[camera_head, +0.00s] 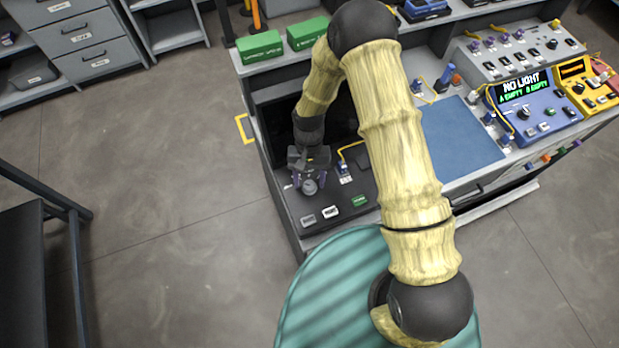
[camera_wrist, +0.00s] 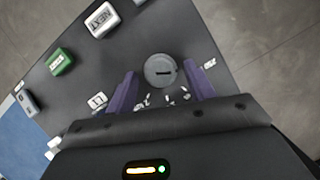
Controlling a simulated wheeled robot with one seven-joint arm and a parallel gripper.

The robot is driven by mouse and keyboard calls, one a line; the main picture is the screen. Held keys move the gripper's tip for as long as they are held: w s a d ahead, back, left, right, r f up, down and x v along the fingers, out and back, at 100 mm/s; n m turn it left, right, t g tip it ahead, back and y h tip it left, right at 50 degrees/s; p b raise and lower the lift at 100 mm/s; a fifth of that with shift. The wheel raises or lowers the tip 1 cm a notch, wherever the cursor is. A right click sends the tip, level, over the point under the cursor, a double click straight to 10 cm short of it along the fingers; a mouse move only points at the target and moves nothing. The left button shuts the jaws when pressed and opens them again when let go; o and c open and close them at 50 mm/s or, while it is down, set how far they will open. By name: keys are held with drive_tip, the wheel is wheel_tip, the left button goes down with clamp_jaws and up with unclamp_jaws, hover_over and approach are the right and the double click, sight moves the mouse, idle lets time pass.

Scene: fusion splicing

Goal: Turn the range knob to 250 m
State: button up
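The range knob (camera_wrist: 160,71) is a round grey dial with a dark pointer slot, on a dark panel (camera_wrist: 112,60) with small white markings beside it. In the wrist view my gripper (camera_wrist: 163,82) has its two purple fingers apart, one on each side of the knob, with gaps visible between fingers and knob. In the head view my gripper (camera_head: 309,180) is over the left front of the panel, close around the knob (camera_head: 309,187). The markings are too small to read, so the knob's setting cannot be told.
A grey button (camera_head: 307,220), a white NEXT button (camera_head: 330,212) and a green button (camera_head: 359,201) stand on the panel near the knob. A blue plug (camera_head: 343,168) with a yellow cable is just right. A blue mat (camera_head: 460,138) and a NO LIGHT device (camera_head: 535,112) lie farther right.

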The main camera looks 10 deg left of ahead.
drive_tip(key=b+v, duration=0.3)
drive_tip(key=v, duration=1.4)
drive_tip(key=shift+b, duration=0.3)
drive_tip(key=shift+w+r, duration=0.1)
drive_tip(key=shift+r, duration=0.05)
drive_tip(key=s+d+r+t, duration=0.2)
drive_tip(key=s+d, duration=0.1)
drive_tip(key=d, duration=0.5)
drive_tip(key=s+d+r+m+t, duration=0.1)
drive_tip(key=s+d+r+t, duration=0.1)
drive_tip(key=d, duration=0.5)
drive_tip(key=s+d+r+m+t, duration=0.1)
drive_tip(key=s+d+r+t, duration=0.2)
drive_tip(key=d, duration=0.5)
drive_tip(key=shift+s+d+r+y, duration=0.25)
drive_tip(key=shift+s+d+y, duration=0.15)
drive_tip(key=shift+s, duration=0.2)
